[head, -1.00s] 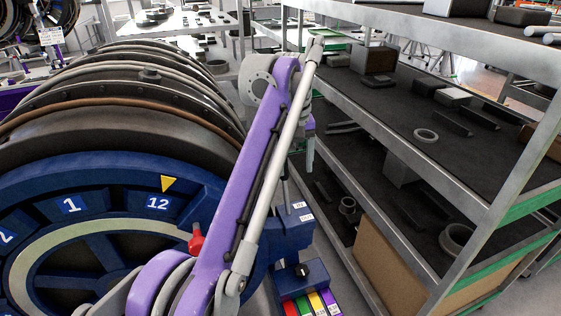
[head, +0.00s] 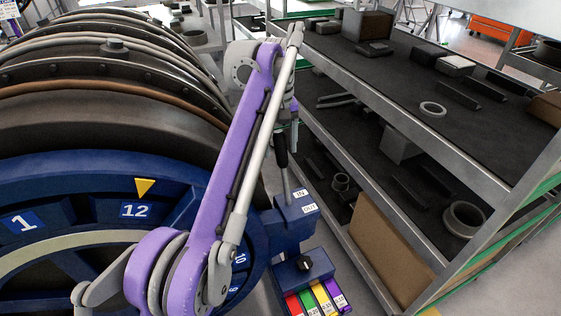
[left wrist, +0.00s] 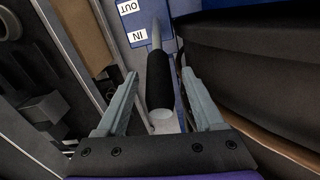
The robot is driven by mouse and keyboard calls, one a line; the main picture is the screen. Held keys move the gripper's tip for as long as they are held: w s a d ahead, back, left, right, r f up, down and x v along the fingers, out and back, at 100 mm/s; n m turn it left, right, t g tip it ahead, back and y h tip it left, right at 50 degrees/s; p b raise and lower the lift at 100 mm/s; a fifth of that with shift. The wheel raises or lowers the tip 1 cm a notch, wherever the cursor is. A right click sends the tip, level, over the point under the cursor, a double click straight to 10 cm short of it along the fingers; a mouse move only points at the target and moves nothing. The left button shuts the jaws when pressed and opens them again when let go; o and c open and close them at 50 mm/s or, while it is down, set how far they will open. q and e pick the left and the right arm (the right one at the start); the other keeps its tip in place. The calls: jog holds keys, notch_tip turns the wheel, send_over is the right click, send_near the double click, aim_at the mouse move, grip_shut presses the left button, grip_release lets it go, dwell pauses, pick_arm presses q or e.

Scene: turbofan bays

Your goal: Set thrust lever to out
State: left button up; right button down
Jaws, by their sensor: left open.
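The thrust lever has a black grip (head: 281,152) and a grey shaft. It rises from a blue block (head: 292,226) with an IN label (head: 299,193) and an OUT label (head: 310,208). The lever stands upright, nearer the IN label. In the left wrist view the black grip (left wrist: 159,80) lies between the two grey fingers of my left gripper (left wrist: 160,76), with a gap on each side. The gripper is open. In the head view my left gripper (head: 289,114) is just above the grip, partly hidden by my purple arm. My right gripper is not in view.
A blue ring with numbered plates (head: 136,210) and the dark engine body (head: 100,110) fill the left. A metal shelf rack (head: 440,190) stands close on the right. A knob box (head: 304,266) with coloured tabs sits below the lever block.

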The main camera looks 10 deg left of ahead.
aim_at(284, 173)
pick_arm(q)
jog(key=shift+w+f+b, duration=0.15)
jog(key=shift+f+b, duration=0.25)
jog(key=shift+f, duration=1.5)
grip_shut()
